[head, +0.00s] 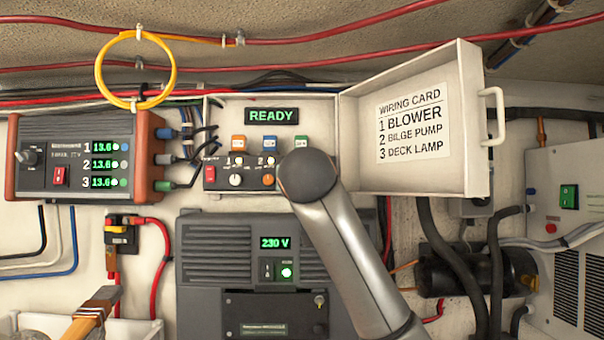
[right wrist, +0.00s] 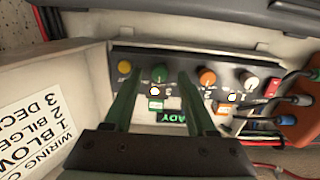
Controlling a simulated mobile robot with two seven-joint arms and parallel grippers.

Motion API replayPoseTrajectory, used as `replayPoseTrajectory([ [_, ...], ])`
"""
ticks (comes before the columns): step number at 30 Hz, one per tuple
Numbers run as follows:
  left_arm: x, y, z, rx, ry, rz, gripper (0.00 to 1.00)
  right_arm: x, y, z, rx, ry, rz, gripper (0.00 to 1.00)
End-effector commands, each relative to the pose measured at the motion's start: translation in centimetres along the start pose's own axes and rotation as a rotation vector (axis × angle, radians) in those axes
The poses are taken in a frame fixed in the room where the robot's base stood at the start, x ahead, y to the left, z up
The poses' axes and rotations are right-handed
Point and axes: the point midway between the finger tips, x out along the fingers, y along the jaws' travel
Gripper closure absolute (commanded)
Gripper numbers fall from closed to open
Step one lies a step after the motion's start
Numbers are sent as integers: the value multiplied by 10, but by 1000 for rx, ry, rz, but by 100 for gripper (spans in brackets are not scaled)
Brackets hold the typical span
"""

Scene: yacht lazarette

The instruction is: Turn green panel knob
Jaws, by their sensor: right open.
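The panel (right wrist: 226,64) sits inside an open white box. It shows upside down in the right wrist view, with a green knob (right wrist: 160,75), an orange knob (right wrist: 207,77) and a white knob (right wrist: 250,81). My right gripper (right wrist: 160,76) is open, with one fingertip on each side of the green knob. I see gaps between the knob and the fingers; contact is not clear. In the head view my right arm covers the panel's right part and hides the green knob. The panel's left part (head: 222,178) stays visible there. My left gripper is not in view.
The box's open door (head: 408,185) with a wiring card stands just right of my right arm. A READY display (head: 271,116) is above the panel. A grey 230 V unit (head: 205,290) is below.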

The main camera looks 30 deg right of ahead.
Motion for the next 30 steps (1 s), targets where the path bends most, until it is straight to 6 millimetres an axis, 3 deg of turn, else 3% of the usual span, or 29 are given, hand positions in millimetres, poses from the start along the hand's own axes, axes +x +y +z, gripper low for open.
replayPoseTrajectory([
  [9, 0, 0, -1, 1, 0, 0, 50, 3, 0, 1, 0, -1, 1, 45],
  [24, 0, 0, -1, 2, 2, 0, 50, 2, 0, 0, 0, 0, 1, 100],
  [30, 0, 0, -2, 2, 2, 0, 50, 2, 0, 0, 0, 0, 1, 100],
])
